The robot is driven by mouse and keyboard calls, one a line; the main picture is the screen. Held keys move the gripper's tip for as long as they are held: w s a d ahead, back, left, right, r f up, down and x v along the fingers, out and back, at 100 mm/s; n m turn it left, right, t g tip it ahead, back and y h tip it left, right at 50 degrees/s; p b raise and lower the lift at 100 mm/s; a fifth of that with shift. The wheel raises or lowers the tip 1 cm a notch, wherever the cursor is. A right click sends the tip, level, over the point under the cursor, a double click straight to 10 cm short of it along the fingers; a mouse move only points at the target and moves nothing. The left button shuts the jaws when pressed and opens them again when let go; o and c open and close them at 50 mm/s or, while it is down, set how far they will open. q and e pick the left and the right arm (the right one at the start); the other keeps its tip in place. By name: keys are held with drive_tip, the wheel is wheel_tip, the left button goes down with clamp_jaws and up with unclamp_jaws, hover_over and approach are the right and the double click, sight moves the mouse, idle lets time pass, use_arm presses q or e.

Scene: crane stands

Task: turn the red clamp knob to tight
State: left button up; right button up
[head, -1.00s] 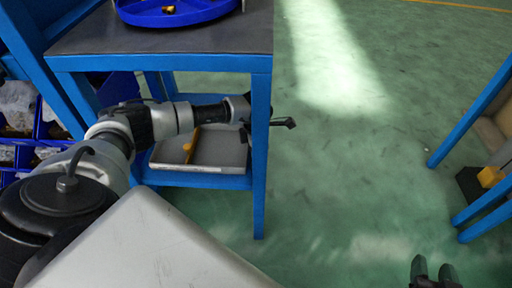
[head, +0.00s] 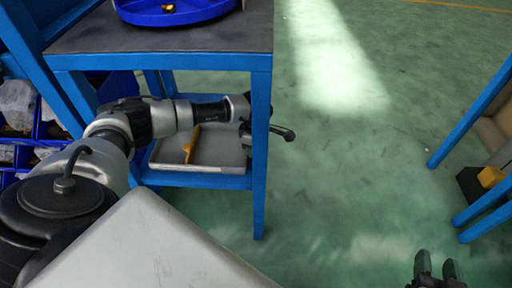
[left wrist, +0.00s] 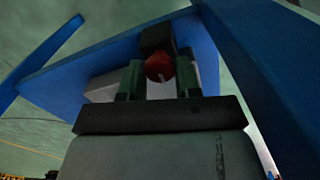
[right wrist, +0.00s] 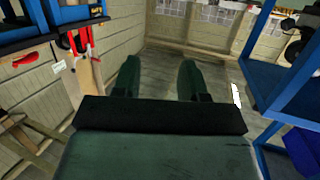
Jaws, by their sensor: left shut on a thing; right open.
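The red clamp knob (left wrist: 158,66) shows in the left wrist view as a round red end with a pale mark on its lower right. A dark block (left wrist: 156,38) is right behind it. My left gripper (left wrist: 160,80) is shut on the knob, one finger at each side. In the head view my left arm reaches to the blue leg of the stand, and that leg hides part of the gripper; the knob cannot be made out there. My right gripper (head: 437,268) is open and empty at the bottom right, and its two spread fingers show in the right wrist view (right wrist: 158,80).
The blue stand (head: 259,170) has a dark top (head: 165,38) with a blue round tray (head: 180,17) on it. A grey tray (head: 215,150) lies on its lower shelf. Another blue frame (head: 470,110) stands at the right. The green floor between them is clear.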

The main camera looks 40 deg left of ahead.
idle(0.3)
use_arm(q)
drive_tip(key=o, duration=0.9)
drive_tip(key=shift+o, duration=0.2)
drive_tip(key=shift+r, duration=0.15)
drive_tip(key=shift+r, duration=0.25)
wheel_tip(320, 180, up, 10)
drive_tip(key=p, duration=0.2)
drive_tip(key=shift+p, duration=0.4)
use_arm(e)
drive_tip(key=s+d+f+g+h, duration=0.2)
drive_tip(key=s+d+f+g, duration=0.1)
drive_tip(key=s+f+g, duration=0.3)
drive_tip(key=shift+s+f+g, duration=0.2)
drive_tip(key=shift+f+g, duration=0.1)
drive_tip(key=shift+g, duration=0.4)
